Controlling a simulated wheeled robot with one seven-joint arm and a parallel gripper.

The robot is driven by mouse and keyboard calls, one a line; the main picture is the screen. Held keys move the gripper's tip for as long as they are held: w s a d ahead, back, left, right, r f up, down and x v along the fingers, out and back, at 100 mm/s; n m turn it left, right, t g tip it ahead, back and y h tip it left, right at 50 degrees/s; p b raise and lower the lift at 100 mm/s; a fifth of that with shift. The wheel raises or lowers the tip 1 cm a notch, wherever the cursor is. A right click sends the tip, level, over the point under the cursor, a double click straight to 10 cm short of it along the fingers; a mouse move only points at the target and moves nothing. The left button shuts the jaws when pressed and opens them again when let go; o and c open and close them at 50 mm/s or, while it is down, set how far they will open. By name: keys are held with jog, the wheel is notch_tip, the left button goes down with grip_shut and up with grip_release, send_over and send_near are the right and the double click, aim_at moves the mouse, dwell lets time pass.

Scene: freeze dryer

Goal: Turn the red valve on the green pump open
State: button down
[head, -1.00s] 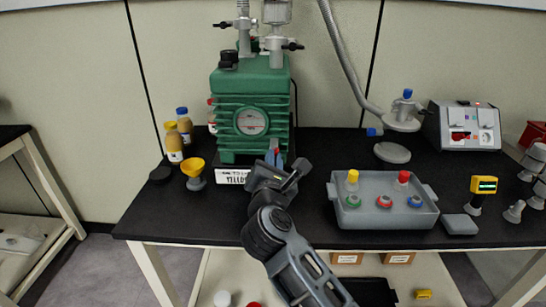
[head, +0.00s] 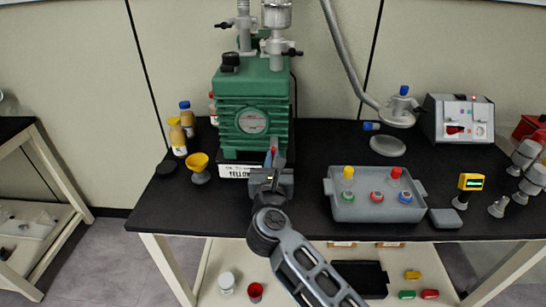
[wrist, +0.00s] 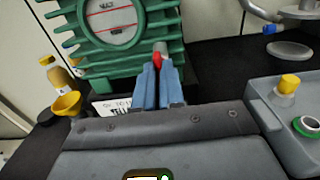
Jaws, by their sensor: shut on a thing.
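The green pump (head: 252,105) stands at the back of the black table, with a round gauge on its front. It fills the upper left of the wrist view (wrist: 110,30). The red valve (wrist: 157,57) is low on the pump's front right side; a small bit of red shows in the head view (head: 273,151). My gripper (wrist: 158,75) has its two blue fingers close together, shut on the red valve, with the red between the fingertips. In the head view my gripper (head: 271,160) is in front of the pump's lower right. The fingers hide part of the valve.
A white label plate (head: 235,171) lies at the pump's foot. A yellow funnel (head: 198,163) and bottles (head: 177,137) stand to the left. A grey tray (head: 345,210) with coloured caps is to the right. Hoses and metal fittings rise behind.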

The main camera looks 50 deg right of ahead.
dwell(0.3)
jog(key=c, duration=1.2)
grip_release()
jog(key=shift+c, duration=0.2)
jog(key=b+v, duration=0.1)
jog(key=v, duration=0.7)
